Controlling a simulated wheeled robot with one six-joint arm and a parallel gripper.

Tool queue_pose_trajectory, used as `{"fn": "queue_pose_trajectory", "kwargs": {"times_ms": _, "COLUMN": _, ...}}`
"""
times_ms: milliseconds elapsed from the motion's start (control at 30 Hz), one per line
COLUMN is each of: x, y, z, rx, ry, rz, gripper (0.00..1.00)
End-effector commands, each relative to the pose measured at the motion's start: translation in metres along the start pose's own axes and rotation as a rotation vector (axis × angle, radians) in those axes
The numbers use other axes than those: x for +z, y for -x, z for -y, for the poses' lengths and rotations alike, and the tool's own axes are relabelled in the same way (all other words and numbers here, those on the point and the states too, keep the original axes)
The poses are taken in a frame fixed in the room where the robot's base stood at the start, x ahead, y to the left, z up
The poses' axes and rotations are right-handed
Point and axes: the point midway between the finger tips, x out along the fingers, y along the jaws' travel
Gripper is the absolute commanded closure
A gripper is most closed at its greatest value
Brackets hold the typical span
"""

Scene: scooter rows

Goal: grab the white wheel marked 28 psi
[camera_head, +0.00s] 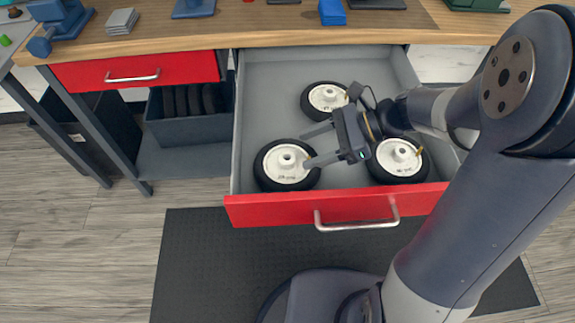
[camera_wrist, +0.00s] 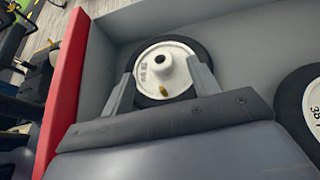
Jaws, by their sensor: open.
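Three white wheels with black tyres lie flat in the open drawer (camera_head: 270,75): front left (camera_head: 286,162), front right (camera_head: 398,158) and back (camera_head: 326,97). Their printed marks are too small to read in the head view. My gripper (camera_head: 305,149) is open and points left at the front-left wheel. In the wrist view this wheel (camera_wrist: 166,65) shows between the fingers (camera_wrist: 160,72), its mark too blurred to read surely. I cannot tell whether the fingers touch it. The back wheel (camera_wrist: 314,108) is cut off at the right edge, with a partly visible mark.
The drawer's red front (camera_head: 335,207) has a metal handle and borders the wheels on the near side. A wooden worktop (camera_head: 225,33) with tools lies above. A bin (camera_head: 190,125) of dark tyres stands on the shelf at left. A black mat (camera_head: 220,260) covers the floor.

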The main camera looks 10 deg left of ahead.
Motion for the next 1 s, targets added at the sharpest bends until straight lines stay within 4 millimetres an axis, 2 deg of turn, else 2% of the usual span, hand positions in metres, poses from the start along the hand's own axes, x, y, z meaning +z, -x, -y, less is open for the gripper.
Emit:
{"fn": "queue_pose_trajectory", "kwargs": {"times_ms": 200, "x": -0.004, "y": -0.034, "z": -0.001, "rx": 0.004, "ry": 0.001, "rz": 0.001, "gripper": 0.42}}
{"fn": "queue_pose_trajectory", "kwargs": {"times_ms": 300, "x": -0.003, "y": -0.044, "z": -0.001, "rx": 0.003, "ry": 0.0, "rz": 0.001, "gripper": 0.42}}
{"fn": "queue_pose_trajectory", "kwargs": {"times_ms": 600, "x": -0.002, "y": -0.048, "z": -0.001, "rx": 0.0, "ry": -0.001, "rz": 0.0, "gripper": 0.42}}
{"fn": "queue_pose_trajectory", "kwargs": {"times_ms": 1000, "x": -0.002, "y": -0.048, "z": -0.001, "rx": 0.0, "ry": 0.0, "rz": 0.0, "gripper": 0.74}}
